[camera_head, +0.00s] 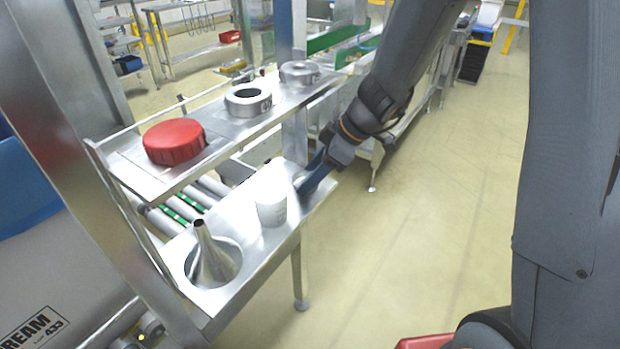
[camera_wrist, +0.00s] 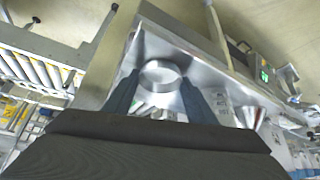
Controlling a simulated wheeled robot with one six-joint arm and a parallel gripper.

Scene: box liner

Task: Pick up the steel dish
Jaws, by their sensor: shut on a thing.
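The steel dish (camera_wrist: 160,71) is a shiny, shallow round piece in the wrist view. It sits between the two dark blue fingers of my gripper (camera_wrist: 159,82), which is shut on it. In the head view my gripper (camera_head: 314,177) is at the far right end of the lower steel shelf (camera_head: 246,262), just past a white cup. The dish cannot be made out there, as the fingers cover that spot. Whether the dish still touches the shelf is hard to tell.
The white cup (camera_head: 271,204) stands close to my gripper. A steel funnel (camera_head: 208,255) stands mouth down at the shelf's near end. The upper shelf holds a red lid (camera_head: 174,142) and two steel rings (camera_head: 247,107) (camera_head: 299,76).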

